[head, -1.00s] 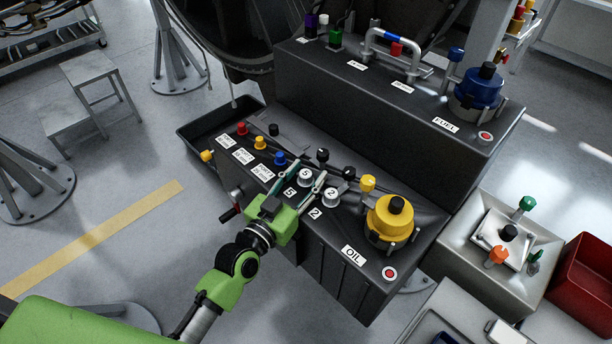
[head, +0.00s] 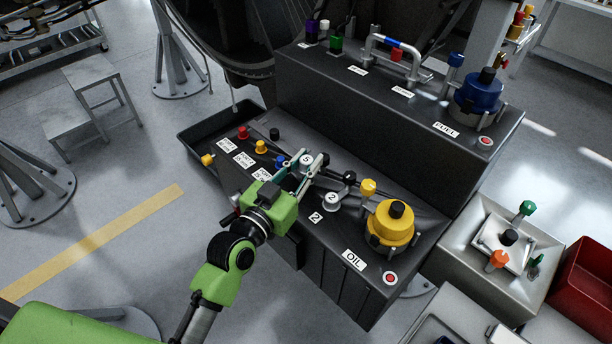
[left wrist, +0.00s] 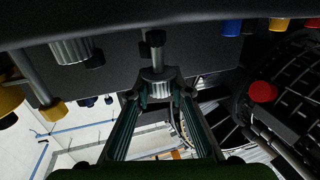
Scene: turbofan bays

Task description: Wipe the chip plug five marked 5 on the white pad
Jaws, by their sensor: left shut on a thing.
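The chip plug marked 5 (head: 306,159) has a round white top and is held between the fingers of my left gripper (head: 303,174). The white pad (head: 487,233) lies at the right on a grey box, well away from the gripper. My right gripper is not in view.
Plug 2 (head: 332,202) stands just right of my gripper, near black-knobbed levers (head: 349,178). The yellow OIL cap (head: 391,228) is farther right on the black console. Black (head: 509,237), orange (head: 497,260) and green (head: 527,208) knobs stand on or around the pad. A red bin (head: 585,275) is beside it.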

